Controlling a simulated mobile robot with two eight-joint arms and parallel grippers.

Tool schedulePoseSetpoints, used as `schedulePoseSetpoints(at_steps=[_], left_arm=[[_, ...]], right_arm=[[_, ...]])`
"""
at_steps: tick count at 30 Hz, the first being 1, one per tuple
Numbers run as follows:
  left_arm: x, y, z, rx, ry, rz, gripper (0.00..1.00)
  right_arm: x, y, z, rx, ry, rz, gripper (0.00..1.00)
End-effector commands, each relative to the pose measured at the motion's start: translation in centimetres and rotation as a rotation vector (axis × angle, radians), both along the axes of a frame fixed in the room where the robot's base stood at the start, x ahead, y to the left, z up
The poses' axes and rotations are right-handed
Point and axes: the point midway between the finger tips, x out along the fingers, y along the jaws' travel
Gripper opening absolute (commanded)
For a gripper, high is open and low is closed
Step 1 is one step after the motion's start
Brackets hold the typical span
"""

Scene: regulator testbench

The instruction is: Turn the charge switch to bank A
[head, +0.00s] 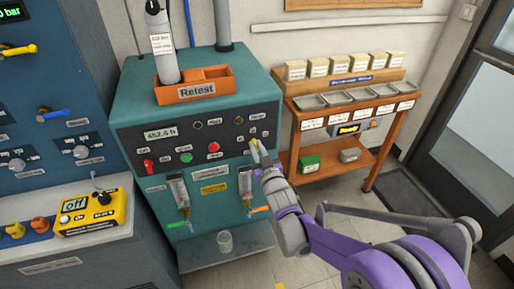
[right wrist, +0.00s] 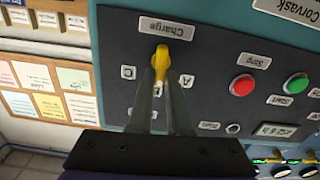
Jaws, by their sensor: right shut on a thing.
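The charge switch is a yellow knob (right wrist: 160,62) on the dark panel (right wrist: 222,60) of the teal test bench (head: 135,95), under an upside-down "Charge" label in the right wrist view. Around it are the plates C (right wrist: 127,72) at left, A (right wrist: 186,81) at right, and a partly hidden B between them. The knob looks roughly upright in that view; its exact setting is unclear. My right gripper (head: 258,146) reaches the panel's right end. Its fingers (right wrist: 161,88) are shut on the knob. My left gripper is not in view.
A red button (right wrist: 242,85) and a green button (right wrist: 295,84) sit on the same panel. An orange "Retest" tray (head: 226,94) and a grey cylinder (head: 163,52) stand on the bench. A wooden shelf unit (head: 380,130) is close to the right.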

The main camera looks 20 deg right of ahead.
Motion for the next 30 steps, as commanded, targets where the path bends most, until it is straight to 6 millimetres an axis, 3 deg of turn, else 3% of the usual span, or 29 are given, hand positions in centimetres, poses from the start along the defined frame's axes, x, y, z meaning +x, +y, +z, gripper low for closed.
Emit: schedulePoseSetpoints(at_steps=[30], left_arm=[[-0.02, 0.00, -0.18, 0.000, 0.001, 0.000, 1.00]], right_arm=[[-0.05, 0.94, -0.55, -0.840, -0.028, 0.001, 0.00]])
